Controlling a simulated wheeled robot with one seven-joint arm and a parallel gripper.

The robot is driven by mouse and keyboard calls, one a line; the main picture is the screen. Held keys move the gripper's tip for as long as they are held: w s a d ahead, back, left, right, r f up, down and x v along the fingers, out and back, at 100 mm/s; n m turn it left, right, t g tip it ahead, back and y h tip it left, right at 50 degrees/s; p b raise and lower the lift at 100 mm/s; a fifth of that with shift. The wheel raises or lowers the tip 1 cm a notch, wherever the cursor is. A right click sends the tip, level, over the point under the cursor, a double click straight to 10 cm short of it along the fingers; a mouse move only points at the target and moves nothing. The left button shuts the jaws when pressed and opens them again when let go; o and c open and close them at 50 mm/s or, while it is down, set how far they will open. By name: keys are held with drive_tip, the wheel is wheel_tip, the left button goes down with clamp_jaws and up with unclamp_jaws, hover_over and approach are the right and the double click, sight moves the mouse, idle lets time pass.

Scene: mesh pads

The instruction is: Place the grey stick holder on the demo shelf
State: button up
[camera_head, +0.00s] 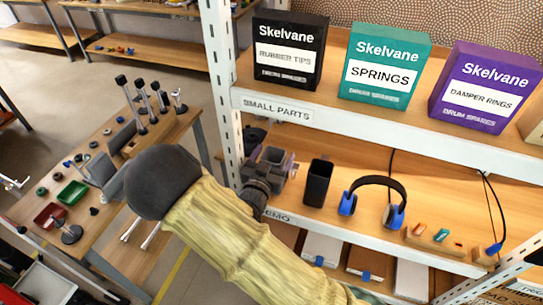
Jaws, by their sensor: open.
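The demo shelf (345,225) is the wooden middle board of the rack, with a "DEMO" label on its front edge. No sticks show in the holder.
On the demo shelf, a black upright cup (318,183) stands close right of the gripper, then blue-black headphones (377,200) and a wooden block with coloured pieces (435,238). The rack upright (222,90) is close left. Product boxes (385,65) stand above.

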drive_tip(key=shift+r, duration=0.2)
drive_tip(key=b+v, duration=0.3)
drive_tip(key=v, duration=0.9)
